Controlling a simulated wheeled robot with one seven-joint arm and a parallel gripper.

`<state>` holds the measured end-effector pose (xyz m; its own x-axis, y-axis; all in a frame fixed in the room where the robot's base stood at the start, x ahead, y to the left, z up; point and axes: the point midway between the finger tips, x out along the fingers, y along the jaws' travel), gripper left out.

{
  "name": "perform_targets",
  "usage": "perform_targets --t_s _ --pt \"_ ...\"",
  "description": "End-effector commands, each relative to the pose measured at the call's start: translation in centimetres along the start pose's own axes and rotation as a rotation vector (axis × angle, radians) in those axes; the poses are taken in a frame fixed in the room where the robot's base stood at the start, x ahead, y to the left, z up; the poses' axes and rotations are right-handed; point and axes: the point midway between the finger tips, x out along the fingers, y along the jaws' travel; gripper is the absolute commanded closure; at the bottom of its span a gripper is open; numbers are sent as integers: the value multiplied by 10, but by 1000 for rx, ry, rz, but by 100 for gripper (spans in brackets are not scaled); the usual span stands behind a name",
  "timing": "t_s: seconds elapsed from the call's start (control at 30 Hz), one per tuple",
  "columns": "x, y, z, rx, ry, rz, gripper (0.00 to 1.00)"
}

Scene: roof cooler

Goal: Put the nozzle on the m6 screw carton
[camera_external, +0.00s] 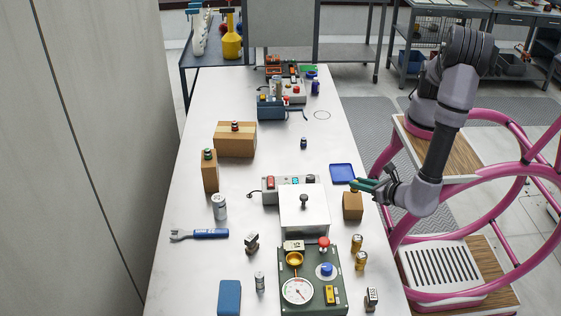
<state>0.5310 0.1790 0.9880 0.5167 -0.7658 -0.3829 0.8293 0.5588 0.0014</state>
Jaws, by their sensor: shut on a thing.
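My gripper (362,185) has green fingers and reaches in from the right, over the right side of the table. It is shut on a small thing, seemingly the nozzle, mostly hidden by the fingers. A small brown carton (352,208) stands right below the fingertips; whether the held thing touches its top I cannot tell. No carton label is readable, so I cannot tell which is the m6 screw carton.
A blue tray (342,173) lies just behind the small carton. A white box (304,212) with a knob is to its left. Gold cans (359,252) and a green gauge panel (312,285) are in front. The table's left middle is fairly free.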

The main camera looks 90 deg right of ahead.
Motion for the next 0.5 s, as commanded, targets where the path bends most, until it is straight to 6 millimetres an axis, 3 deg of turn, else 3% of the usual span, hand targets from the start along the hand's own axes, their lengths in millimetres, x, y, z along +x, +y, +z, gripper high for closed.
perform_targets --t_s 0.27,0.5 --pt "15 0 -34 0 -1 -3 100" --pt "16 0 -36 1 0 -2 100"
